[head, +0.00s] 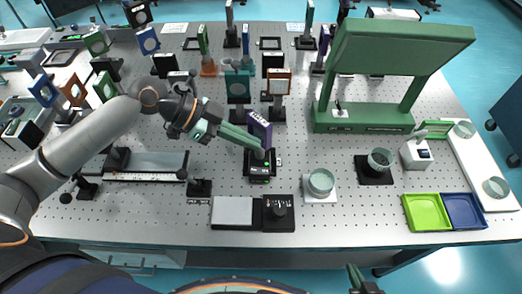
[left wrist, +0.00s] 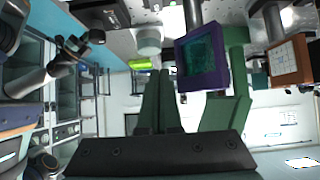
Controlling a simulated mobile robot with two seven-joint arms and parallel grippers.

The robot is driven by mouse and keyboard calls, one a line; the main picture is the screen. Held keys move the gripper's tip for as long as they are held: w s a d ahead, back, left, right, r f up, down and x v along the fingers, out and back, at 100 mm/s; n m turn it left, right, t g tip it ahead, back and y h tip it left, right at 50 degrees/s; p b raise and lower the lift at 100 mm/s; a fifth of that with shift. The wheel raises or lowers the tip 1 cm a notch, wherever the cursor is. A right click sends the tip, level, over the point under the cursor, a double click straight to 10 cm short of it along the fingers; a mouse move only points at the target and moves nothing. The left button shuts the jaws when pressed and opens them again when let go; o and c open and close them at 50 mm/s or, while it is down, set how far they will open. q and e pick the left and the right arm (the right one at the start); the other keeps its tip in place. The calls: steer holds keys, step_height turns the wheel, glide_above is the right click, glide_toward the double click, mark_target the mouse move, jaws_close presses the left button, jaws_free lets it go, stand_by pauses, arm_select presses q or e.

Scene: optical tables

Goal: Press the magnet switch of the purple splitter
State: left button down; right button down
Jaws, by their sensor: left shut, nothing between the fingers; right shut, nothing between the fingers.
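The purple splitter (head: 260,127) stands upright on a black magnetic base (head: 261,172) near the middle of the table. In the left wrist view, its purple frame with dark teal glass (left wrist: 203,62) is just right of the fingers. My left gripper (head: 261,152) is shut and empty, its green fingers reaching from the left to the splitter's post just above the base. Its fingertips (left wrist: 159,72) show in the left wrist view. The magnet switch is too small to make out, and I cannot tell whether the fingers touch anything. My right gripper (head: 355,272) is shut and empty at the bottom edge, partly cut off.
An orange-framed optic (head: 278,84) and a teal one (head: 238,87) stand behind the splitter. A grey-and-black plate device (head: 233,211) lies in front. A white pad with a round dish (head: 320,183) is to the right. A green frame stand (head: 365,118) rises at back right.

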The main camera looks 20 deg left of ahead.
arm_select(q)
steer(key=shift+s+a+r, duration=0.15)
steer(key=shift+a+r, duration=0.35)
steer(key=shift+r, duration=0.15)
steer(key=shift+s+a+r, duration=0.15)
steer(key=shift+a+r, duration=0.3)
steer(key=shift+r, duration=0.2)
